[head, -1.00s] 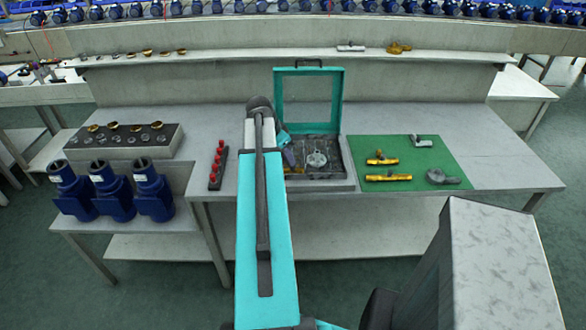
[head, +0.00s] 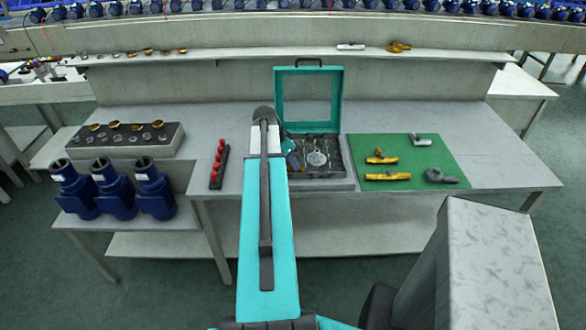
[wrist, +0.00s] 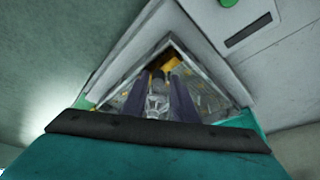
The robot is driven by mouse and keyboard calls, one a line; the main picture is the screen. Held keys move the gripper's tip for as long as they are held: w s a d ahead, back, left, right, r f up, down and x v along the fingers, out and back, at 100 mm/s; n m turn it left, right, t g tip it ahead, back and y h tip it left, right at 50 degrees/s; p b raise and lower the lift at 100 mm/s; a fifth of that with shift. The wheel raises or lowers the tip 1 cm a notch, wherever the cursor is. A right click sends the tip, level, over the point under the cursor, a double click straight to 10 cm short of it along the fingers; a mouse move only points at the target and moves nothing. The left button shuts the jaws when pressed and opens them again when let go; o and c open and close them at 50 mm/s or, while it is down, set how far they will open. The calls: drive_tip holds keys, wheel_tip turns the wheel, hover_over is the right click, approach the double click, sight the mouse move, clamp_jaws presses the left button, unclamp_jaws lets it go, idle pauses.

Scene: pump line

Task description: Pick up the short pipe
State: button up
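Pipe pieces lie apart on the green mat (head: 458,163) at the right of the bench in the head view. They are a shorter brass piece (head: 382,157), a longer brass piece (head: 388,176), a light grey piece (head: 421,140) and a dark grey elbow (head: 441,176). I cannot tell for sure which is the short pipe. My gripper is mostly hidden behind my arm in the head view, left of the mat by the open case. In the wrist view my gripper (wrist: 160,84) shows two dark fingers apart, pointing toward the case; no held pipe shows.
The case has an upright teal lid (head: 280,96) and loose parts inside. A red-knobbed rack (head: 218,165) stands left of my arm. Blue pumps (head: 153,190) and a grey block of fittings (head: 160,150) are further left. A shelf (head: 225,62) runs behind. The bench beyond the mat is clear.

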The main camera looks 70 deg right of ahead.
sight(290, 169)
clamp_jaws()
drive_tip(key=shift+r, duration=0.2)
drive_tip(key=shift+r+b, duration=0.8)
drive_tip(key=shift+r, duration=0.5)
drive_tip(key=shift+a+r, duration=0.2)
drive_tip(key=shift+r, duration=0.1)
drive_tip(key=w+a+r+b, duration=0.1)
drive_tip(key=a+b, duration=0.7)
drive_tip(key=a, duration=0.7)
drive_tip(key=shift+r, duration=0.15)
